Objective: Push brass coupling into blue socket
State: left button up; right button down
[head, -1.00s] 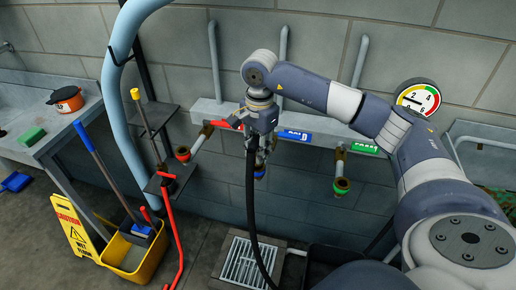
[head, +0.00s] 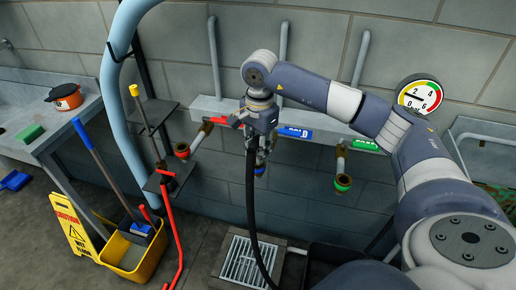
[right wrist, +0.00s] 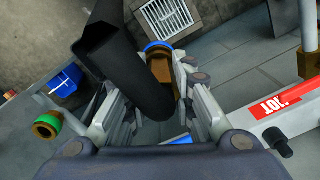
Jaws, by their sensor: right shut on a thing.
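My right gripper (head: 264,152) is at the middle pipe of the wall manifold, shut on the end of a black hose (head: 251,205). The hose hangs from it to the floor. The blue socket (head: 260,170) shows just below the fingers. In the right wrist view, the hose (right wrist: 140,85) runs between the fingers (right wrist: 160,110), and the blue-ringed brass socket (right wrist: 159,48) lies close behind it. I cannot make out the brass coupling; the hose and fingers cover that spot. Whether it touches the socket cannot be told. My left gripper is not in view.
A red-ringed outlet (head: 182,151) is left of the gripper and a green-ringed one (head: 342,183) right. A pressure gauge (head: 420,95) is on the wall. A floor drain (head: 251,262) lies below. A yellow mop bucket (head: 133,252) and caution sign (head: 77,232) stand left.

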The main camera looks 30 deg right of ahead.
jog(key=shift+f, duration=0.15)
jog(key=c, duration=1.3)
grip_release()
